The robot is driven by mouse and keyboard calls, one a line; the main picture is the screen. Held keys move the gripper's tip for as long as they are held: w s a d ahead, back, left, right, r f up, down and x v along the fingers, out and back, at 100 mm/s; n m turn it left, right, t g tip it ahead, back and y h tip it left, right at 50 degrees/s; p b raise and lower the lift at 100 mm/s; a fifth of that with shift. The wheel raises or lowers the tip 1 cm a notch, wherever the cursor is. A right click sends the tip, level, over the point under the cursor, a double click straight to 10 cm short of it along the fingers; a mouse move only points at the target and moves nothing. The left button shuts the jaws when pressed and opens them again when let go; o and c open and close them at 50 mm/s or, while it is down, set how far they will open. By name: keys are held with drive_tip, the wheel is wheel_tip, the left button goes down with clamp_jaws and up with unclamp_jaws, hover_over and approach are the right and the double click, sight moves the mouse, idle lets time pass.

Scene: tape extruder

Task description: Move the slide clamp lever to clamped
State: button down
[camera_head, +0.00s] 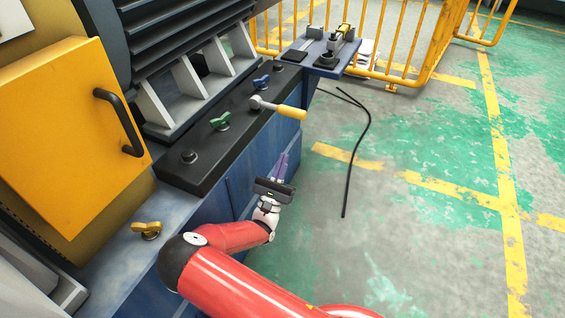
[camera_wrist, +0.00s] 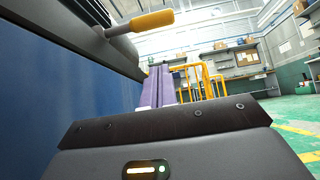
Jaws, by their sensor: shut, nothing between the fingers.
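A lever with a yellow grip and a silver shaft (camera_head: 291,112) is mounted on the black rail of the machine and points right, out past the rail's edge. I take it to be the slide clamp lever; no label can be read. It also shows at the top of the wrist view (camera_wrist: 150,22), its grip pointing right. My gripper (camera_head: 282,158) has purple fingers, close together and empty. It is beside the blue cabinet side, below and nearer than the lever, apart from it. The fingers also show in the wrist view (camera_wrist: 160,82).
The black rail (camera_head: 195,172) also carries a green knob (camera_head: 220,121) and a blue knob (camera_head: 261,82). A yellow knob (camera_head: 146,230) sits on the blue base. A yellow door (camera_head: 70,140) stands left.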

sight(277, 108)
drive_tip(key=w+d+r, duration=0.1)
drive_tip(key=w+r, duration=0.3)
drive_tip(key=r, duration=0.4)
drive_tip(key=shift+w+d+r, duration=0.25)
drive_tip(key=shift+d+r, duration=0.1)
drive_tip(key=shift+r, duration=0.05)
